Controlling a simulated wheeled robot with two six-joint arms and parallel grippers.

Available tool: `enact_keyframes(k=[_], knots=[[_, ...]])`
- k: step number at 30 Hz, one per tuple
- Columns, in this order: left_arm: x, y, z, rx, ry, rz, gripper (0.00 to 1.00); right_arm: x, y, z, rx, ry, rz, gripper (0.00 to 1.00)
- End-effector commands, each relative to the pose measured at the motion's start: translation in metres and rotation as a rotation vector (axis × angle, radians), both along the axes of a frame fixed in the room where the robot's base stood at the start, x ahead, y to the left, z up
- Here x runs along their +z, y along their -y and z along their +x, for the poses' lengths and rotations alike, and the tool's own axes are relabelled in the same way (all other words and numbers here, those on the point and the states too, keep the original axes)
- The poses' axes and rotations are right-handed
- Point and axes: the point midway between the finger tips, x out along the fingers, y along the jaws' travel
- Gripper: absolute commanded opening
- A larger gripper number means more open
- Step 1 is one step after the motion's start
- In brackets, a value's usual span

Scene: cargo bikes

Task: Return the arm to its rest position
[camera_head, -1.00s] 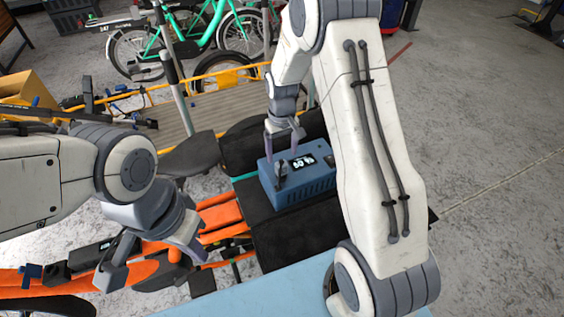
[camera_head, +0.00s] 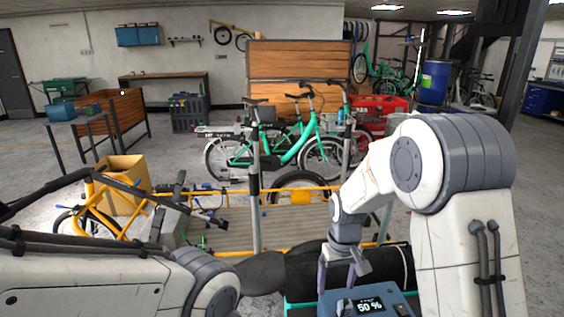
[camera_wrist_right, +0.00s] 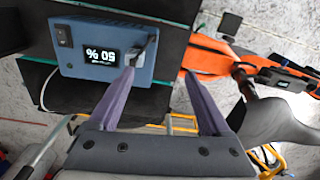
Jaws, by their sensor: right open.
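My right arm reaches in from the right in the head view, bent down at the wrist. My right gripper (camera_head: 338,279) is open, its two purple-grey fingers pointing down by the blue box (camera_head: 398,300). The box has a black display reading 50 %. In the right wrist view the open gripper (camera_wrist_right: 159,78) has nothing between its fingers; one fingertip shows close to a grey part on the front of the box (camera_wrist_right: 85,36). I cannot tell whether they touch. My left arm crosses the lower left of the head view; its gripper is out of frame.
The box sits on a black surface (camera_wrist_right: 175,45). An orange bike frame (camera_wrist_right: 207,62) lies beside it. A railed wooden platform (camera_head: 225,232), green bikes (camera_head: 290,150) and a cardboard box (camera_head: 122,185) stand beyond. Open floor (camera_head: 535,200) is at right.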

Motion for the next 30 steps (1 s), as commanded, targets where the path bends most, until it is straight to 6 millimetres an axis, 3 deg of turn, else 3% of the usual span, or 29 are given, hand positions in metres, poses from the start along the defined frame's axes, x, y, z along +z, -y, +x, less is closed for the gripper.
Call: enact_keyframes(k=[1,3,6,9,12,15,19,25,28,30], knots=[[0.003,0.0,0.0,0.0,0.0,0.0,0.0,0.023,-0.026,-0.019,0.055,0.013,0.007,0.82],[0.004,0.0,0.0,0.0,0.0,0.0,0.0,0.047,-0.058,-0.054,0.126,0.019,0.016,0.82],[0.007,0.0,0.0,0.0,0.0,0.0,0.0,0.075,-0.091,-0.11,0.228,0.022,0.032,0.82],[0.009,0.0,0.0,0.0,0.0,0.0,0.0,0.092,-0.109,-0.165,0.322,0.025,0.048,0.82],[0.01,0.0,0.0,0.0,0.0,0.0,0.0,0.101,-0.114,-0.21,0.395,0.023,0.062,0.82],[0.011,0.0,0.0,0.0,0.0,0.0,0.0,0.103,-0.113,-0.24,0.447,0.02,0.071,0.82],[0.012,0.0,0.0,0.0,0.0,0.0,0.0,0.104,-0.111,-0.258,0.476,0.017,0.077,0.82],[0.011,0.0,0.0,0.0,0.0,0.0,0.0,0.103,-0.11,-0.261,0.479,0.015,0.076,0.82],[0.011,0.0,0.0,0.0,0.0,0.0,0.0,0.103,-0.11,-0.26,0.479,0.016,0.077,0.5],[0.011,0.0,0.0,0.0,0.0,0.0,0.0,0.103,-0.111,-0.26,0.479,0.016,0.077,0.5]])
